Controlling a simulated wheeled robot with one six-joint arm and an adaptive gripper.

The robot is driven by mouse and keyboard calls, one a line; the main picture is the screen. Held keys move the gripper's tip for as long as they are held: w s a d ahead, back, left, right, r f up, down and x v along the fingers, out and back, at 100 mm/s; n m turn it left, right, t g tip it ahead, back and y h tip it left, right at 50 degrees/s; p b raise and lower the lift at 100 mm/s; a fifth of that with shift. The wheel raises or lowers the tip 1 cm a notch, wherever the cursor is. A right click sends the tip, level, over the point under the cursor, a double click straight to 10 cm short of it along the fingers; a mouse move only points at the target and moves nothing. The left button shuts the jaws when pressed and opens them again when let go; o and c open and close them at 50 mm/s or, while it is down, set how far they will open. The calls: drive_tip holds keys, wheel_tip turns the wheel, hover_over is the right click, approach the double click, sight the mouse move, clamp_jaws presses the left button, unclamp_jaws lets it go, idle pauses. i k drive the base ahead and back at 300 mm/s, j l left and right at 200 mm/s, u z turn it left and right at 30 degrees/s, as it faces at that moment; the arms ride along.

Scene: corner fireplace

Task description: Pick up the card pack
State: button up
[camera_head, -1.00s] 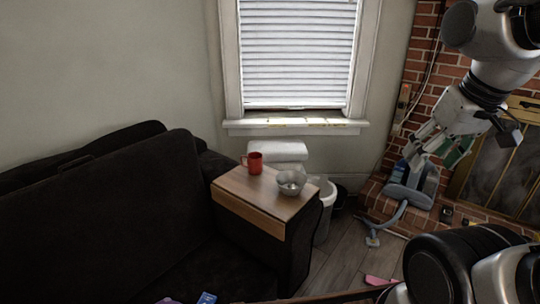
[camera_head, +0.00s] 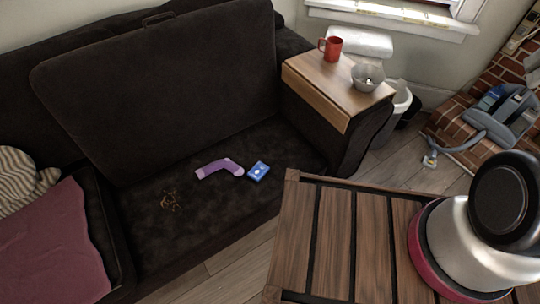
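My gripper is out of the picture now. Only a lower part of my arm shows at the right edge.
A slatted wooden surface (camera_head: 345,230) fills the lower right, in front of the sofa. A wooden armrest tray (camera_head: 325,88) holds a red mug (camera_head: 330,48) and a metal bowl (camera_head: 367,77). A maroon cloth (camera_head: 52,245) and a striped cushion (camera_head: 20,182) lie at left.

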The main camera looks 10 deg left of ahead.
sight(258, 171)
drive_tip(key=j+u, duration=0.2)
drive_tip(key=u, duration=0.7)
drive_tip(key=k, duration=0.05)
